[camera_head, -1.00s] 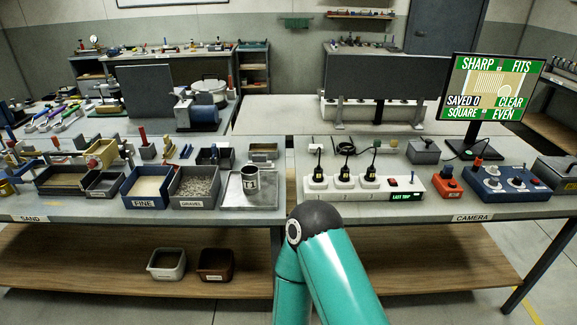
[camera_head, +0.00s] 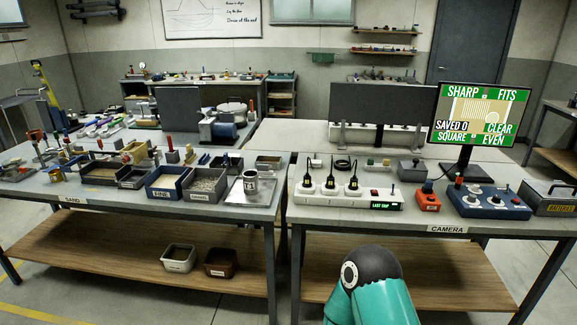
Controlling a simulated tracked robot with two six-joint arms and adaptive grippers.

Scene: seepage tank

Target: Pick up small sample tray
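I cannot tell for sure which container is the small sample tray. On the left bench stand a blue-walled tray (camera_head: 168,182) with a label reading FINE, a grey gravel tray (camera_head: 205,186), a dark tray (camera_head: 101,173) and a smaller dark tray (camera_head: 132,177). Another small dark tray (camera_head: 225,162) and a small tray (camera_head: 268,162) stand behind them. On the lower shelf a pale bin (camera_head: 179,258) and a brown bin (camera_head: 221,263) stand side by side. Neither gripper is in view; only a teal arm link of mine shows at the bottom.
A metal plate (camera_head: 262,193) bears a labelled cup (camera_head: 250,181). The right bench holds a white power strip (camera_head: 345,197) with plugs, a red box (camera_head: 428,200), a blue control box (camera_head: 488,201) and a monitor (camera_head: 479,116). The lower shelf right of the bins (camera_head: 250,290) is clear.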

